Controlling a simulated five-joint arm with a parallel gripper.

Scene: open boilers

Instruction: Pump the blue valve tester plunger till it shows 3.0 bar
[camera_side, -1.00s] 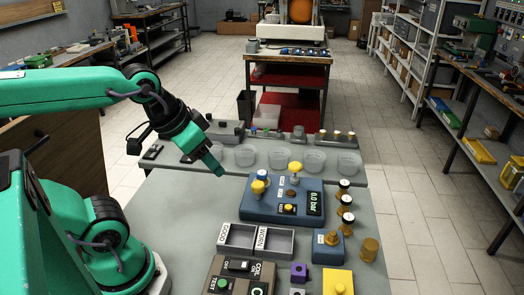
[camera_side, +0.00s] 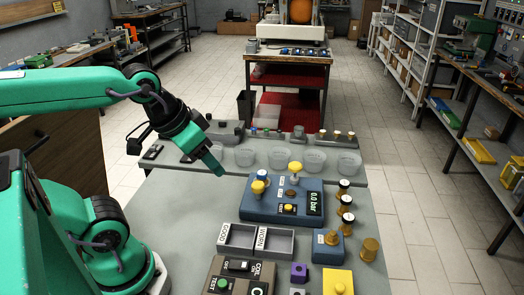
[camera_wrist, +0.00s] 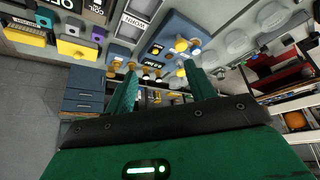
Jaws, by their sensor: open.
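The blue valve tester (camera_side: 262,212) stands on the grey bench, right of my gripper in the side view. Its display (camera_side: 314,202) appears to read 0.0 bar. A yellow-topped knob on a pale stem (camera_side: 295,168) stands upright at its back. A second yellow knob (camera_side: 258,187) sits at its left, and a low yellow button (camera_side: 288,208) near its front. I cannot tell for sure which is the plunger. My gripper (camera_side: 217,170) is above the bench, left of the tester and apart from it. In the wrist view my gripper (camera_wrist: 160,92) is open and empty.
Several clear cups (camera_side: 244,157) stand in a row behind the tester. Brass-coloured valves (camera_side: 346,203) stand to its right. A grey two-part sorting tray (camera_side: 280,243) and a control box (camera_side: 228,270) are in front. The bench left of the tester is clear.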

